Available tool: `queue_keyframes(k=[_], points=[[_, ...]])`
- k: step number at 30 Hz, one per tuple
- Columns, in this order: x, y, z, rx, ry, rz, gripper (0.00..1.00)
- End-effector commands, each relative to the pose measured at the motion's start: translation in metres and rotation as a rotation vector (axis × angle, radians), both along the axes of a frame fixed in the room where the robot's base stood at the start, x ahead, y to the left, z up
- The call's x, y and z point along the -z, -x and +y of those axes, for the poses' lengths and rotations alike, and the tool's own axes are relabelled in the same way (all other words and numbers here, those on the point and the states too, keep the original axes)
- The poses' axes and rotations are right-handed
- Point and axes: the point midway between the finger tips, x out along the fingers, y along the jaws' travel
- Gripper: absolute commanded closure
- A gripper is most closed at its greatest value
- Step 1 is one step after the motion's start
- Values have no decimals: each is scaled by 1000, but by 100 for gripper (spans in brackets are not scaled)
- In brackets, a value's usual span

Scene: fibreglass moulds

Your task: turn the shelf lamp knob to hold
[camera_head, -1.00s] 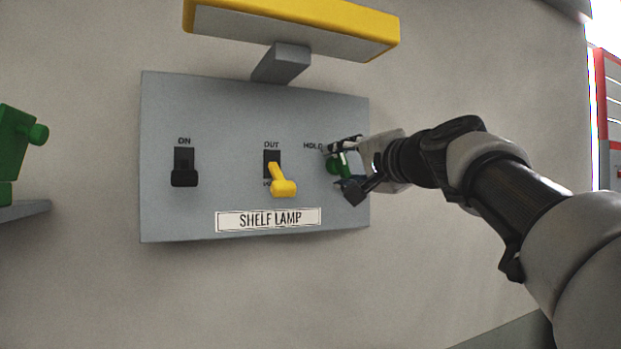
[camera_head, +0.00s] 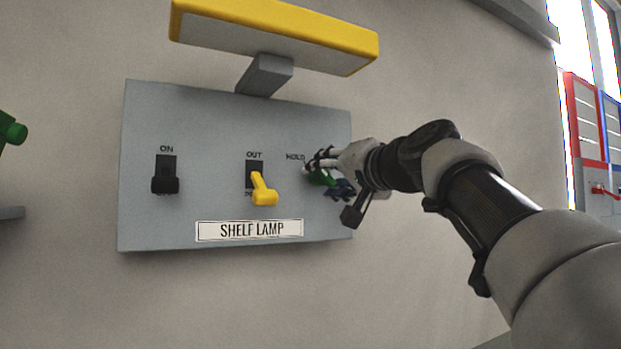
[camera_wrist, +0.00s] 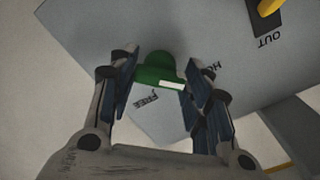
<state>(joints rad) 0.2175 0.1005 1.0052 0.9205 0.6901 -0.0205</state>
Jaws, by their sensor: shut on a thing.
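The shelf lamp panel (camera_head: 215,130) is a grey plate on the wall with a "SHELF LAMP" label. Its green knob (camera_wrist: 158,68) is at the panel's right side. In the head view the knob (camera_head: 321,178) is partly hidden by my gripper (camera_head: 324,172). In the wrist view my gripper (camera_wrist: 160,82) has its fingers on both sides of the knob and is shut on it. The knob's white mark (camera_wrist: 171,85) lies between the FREE print and the partly hidden HOLD print.
A black switch (camera_head: 165,178) is at the panel's left, under ON. A yellow lever (camera_head: 262,190) points down in the middle, under OUT. A yellow-edged lamp (camera_head: 275,38) juts out above. Red and blue-edged boards stand at far right.

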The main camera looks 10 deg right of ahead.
Motion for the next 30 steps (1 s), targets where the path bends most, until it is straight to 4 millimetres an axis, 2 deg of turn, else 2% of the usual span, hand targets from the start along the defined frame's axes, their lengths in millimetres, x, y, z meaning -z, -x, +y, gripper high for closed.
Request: queue_keyframes(k=[7, 8, 16, 26, 30], points=[[2, -1, 0, -2, 5, 5, 79], [3, -1, 0, -2, 5, 5, 54], [1, 0, 0, -1, 2, 3, 36], [0, 1, 0, 0, 1, 1, 35], [0, 12, -4, 1, 2, 1, 35]])
